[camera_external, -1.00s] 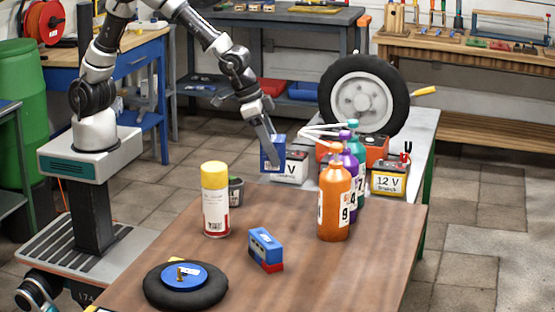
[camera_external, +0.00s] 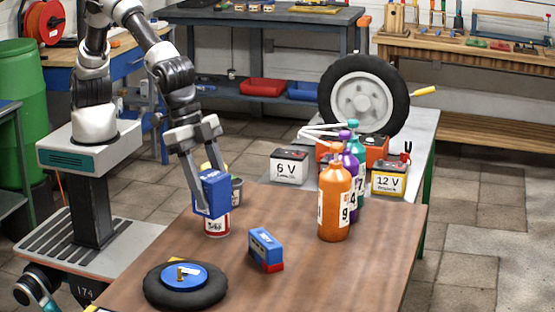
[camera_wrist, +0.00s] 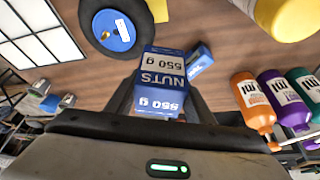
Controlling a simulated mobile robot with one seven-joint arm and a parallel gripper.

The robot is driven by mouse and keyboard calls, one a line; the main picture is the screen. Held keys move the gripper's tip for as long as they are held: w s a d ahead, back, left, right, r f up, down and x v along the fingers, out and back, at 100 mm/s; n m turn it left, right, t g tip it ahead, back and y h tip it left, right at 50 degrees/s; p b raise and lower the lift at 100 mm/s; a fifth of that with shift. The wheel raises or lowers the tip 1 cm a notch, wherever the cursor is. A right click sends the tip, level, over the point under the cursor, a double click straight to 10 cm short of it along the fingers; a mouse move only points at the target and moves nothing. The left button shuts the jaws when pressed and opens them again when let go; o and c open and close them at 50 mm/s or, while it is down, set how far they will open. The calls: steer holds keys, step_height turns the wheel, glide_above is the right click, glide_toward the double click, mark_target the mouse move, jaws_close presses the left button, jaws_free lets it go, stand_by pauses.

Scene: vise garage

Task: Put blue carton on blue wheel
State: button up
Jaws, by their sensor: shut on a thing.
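In the wrist view the carton (camera_wrist: 160,80) fills the space between the fingers. The blue wheel (camera_external: 196,275), a blue hub on a black tire (camera_external: 160,293), lies flat at the table's front left. A small brass piece shows on its hub. The wheel also shows in the wrist view (camera_wrist: 112,30), beyond the carton. The carton is apart from the wheel.
A blue and red box (camera_external: 265,248) stands right of the wheel. Orange (camera_external: 334,205), purple and teal bottles stand at the back right. The wooden table (camera_external: 350,265) is clear at front right.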

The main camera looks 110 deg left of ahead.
steer(key=s+d, duration=0.2)
steer(key=d, duration=0.3)
steer(key=m, duration=0.1)
glide_above(195, 260)
step_height(195, 260, down, 5)
steer(key=shift+f+b, duration=0.45)
steer(key=shift+f, duration=1.65)
steer(key=shift+f, duration=0.1)
steer(key=shift+f, duration=0.15)
steer(key=o, duration=1.5)
